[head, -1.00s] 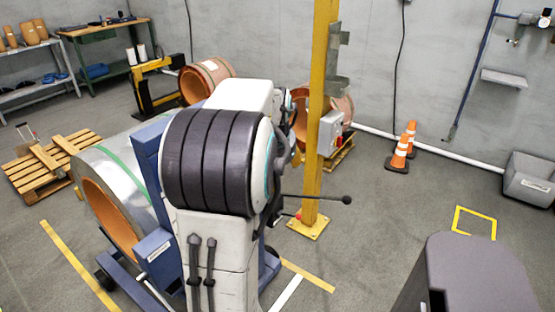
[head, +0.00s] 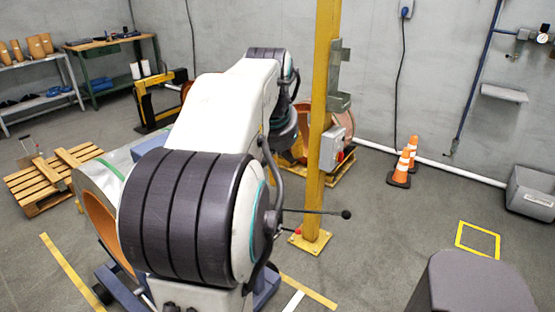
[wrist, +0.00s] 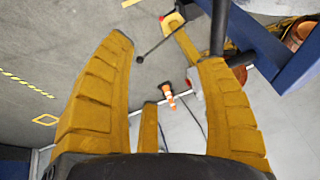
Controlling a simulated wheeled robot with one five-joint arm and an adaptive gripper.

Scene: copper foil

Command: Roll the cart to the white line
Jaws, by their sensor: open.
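The cart (head: 118,288) has a blue frame and carries a large silver roll (head: 97,176) with a copper-coloured end. My arm hides most of it in the head view. A blue beam, probably the cart's frame, crosses the wrist view at upper right (wrist: 262,45). A short white line (head: 293,302) lies on the floor right of the cart, meeting a yellow strip. A thin dark rod with a black knob (head: 346,214) sticks out to the right; what it joins is hidden. My gripper (wrist: 167,50) is open, and the rod appears between its fingertips, apparently untouched.
A yellow post (head: 318,130) with a floor plate stands right of my arm. Orange cones (head: 402,165) and a grey bin (head: 531,193) are near the wall. A wooden pallet (head: 52,180) lies left. Floor at right is mostly clear.

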